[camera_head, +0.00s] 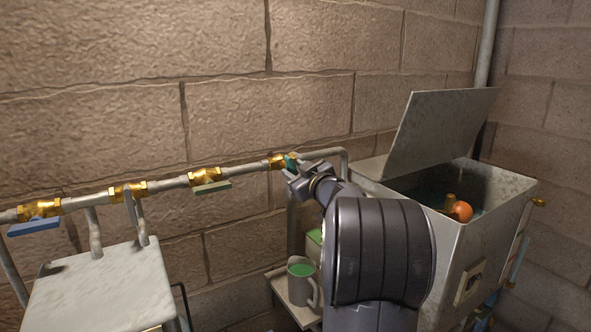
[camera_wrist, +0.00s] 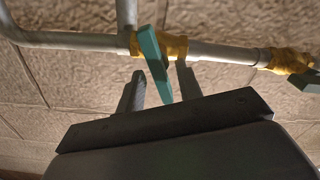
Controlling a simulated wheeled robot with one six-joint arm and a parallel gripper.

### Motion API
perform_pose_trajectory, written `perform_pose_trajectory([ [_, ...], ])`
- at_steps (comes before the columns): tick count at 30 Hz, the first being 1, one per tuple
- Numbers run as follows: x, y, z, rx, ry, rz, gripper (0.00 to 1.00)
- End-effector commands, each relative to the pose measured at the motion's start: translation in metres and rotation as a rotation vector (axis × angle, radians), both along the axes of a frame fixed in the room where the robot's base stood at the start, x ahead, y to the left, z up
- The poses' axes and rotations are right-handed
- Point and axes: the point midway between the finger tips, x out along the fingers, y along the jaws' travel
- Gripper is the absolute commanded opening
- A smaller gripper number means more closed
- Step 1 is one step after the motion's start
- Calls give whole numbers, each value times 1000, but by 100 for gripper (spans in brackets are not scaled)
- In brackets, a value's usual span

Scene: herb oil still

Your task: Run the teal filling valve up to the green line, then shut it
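The teal valve handle (camera_head: 290,162) sits on a brass valve at the right end of the wall pipe. In the wrist view the teal handle (camera_wrist: 154,60) lies across the pipe, angled, and its free end reaches between my fingers. My gripper (camera_head: 294,174) is at this valve. In the wrist view my gripper (camera_wrist: 158,90) has its fingers apart, with a gap showing on both sides of the handle. The open metal tank (camera_head: 400,205) holds dark teal liquid and an orange float ball (camera_head: 462,211). I cannot make out a green line.
Along the same pipe are a grey-green handle (camera_head: 211,187) and a blue handle (camera_head: 33,226). A jug (camera_head: 301,281) of green liquid stands on a small shelf below my arm. The tank's lid (camera_head: 440,130) is raised. A pale box (camera_head: 100,290) stands lower left.

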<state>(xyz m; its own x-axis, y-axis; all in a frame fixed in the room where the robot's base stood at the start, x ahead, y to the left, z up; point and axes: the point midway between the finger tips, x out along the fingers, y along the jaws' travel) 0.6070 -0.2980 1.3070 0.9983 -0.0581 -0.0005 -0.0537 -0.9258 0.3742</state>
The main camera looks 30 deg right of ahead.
Motion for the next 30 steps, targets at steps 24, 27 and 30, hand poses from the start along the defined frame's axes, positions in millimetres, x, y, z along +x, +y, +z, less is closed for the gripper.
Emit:
perform_pose_trajectory([
  [24,0,0,0,0,-1,1,0],
  [27,0,0,0,-18,0,1,0],
  [30,0,1,-1,-80,4,1,0],
])
